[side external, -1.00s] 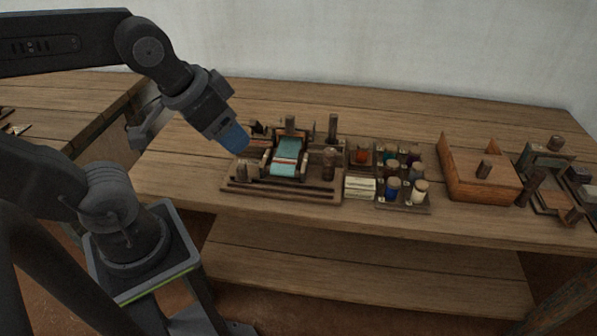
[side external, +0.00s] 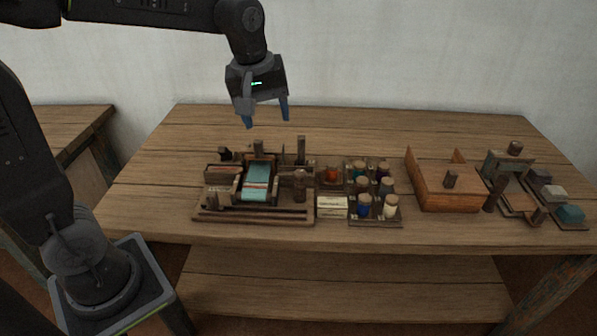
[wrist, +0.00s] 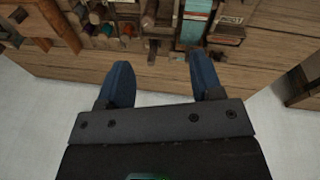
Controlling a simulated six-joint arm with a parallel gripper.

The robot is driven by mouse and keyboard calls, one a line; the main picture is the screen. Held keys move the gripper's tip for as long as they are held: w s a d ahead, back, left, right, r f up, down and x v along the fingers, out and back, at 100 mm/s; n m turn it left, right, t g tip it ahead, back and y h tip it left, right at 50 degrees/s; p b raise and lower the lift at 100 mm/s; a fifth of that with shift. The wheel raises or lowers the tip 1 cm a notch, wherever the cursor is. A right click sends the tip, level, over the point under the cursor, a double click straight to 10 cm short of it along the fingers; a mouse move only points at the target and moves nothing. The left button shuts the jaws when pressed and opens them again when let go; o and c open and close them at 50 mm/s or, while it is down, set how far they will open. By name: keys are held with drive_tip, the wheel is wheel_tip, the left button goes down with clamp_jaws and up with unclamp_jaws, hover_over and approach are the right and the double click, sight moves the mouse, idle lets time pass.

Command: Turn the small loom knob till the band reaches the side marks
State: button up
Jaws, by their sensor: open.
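The small loom (side external: 210,216) stands on the bench, a wooden frame on a base board. Its teal cloth (side external: 258,173) carries a reddish and pale cross band (side external: 256,185) around mid-length. A rounded wooden knob (side external: 299,184) stands at the loom's right side. The side marks are too small to make out. My gripper (side external: 266,121) is open and empty, fingers down, above and behind the loom, touching nothing. In the wrist view its blue fingers (wrist: 160,62) are spread apart, with the teal cloth (wrist: 197,20) at the upper edge, partly cut off.
Right of the loom are a rack of small jars (side external: 375,212), a pale labelled block (side external: 332,206), an open wooden box (side external: 445,198) and another wooden device (side external: 510,163) with coloured blocks. The bench behind the loom (side external: 360,130) is clear.

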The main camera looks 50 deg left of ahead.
sight(300, 172)
drive_tip(key=w+a+f+n+g, duration=0.2)
drive_tip(key=w+f+n, duration=0.55)
drive_tip(key=w, duration=0.35)
drive_tip(key=f, duration=1.3)
drive_tip(key=shift+s+a+f, duration=0.1)
drive_tip(key=shift+s, duration=0.15)
drive_tip(key=c, duration=0.9)
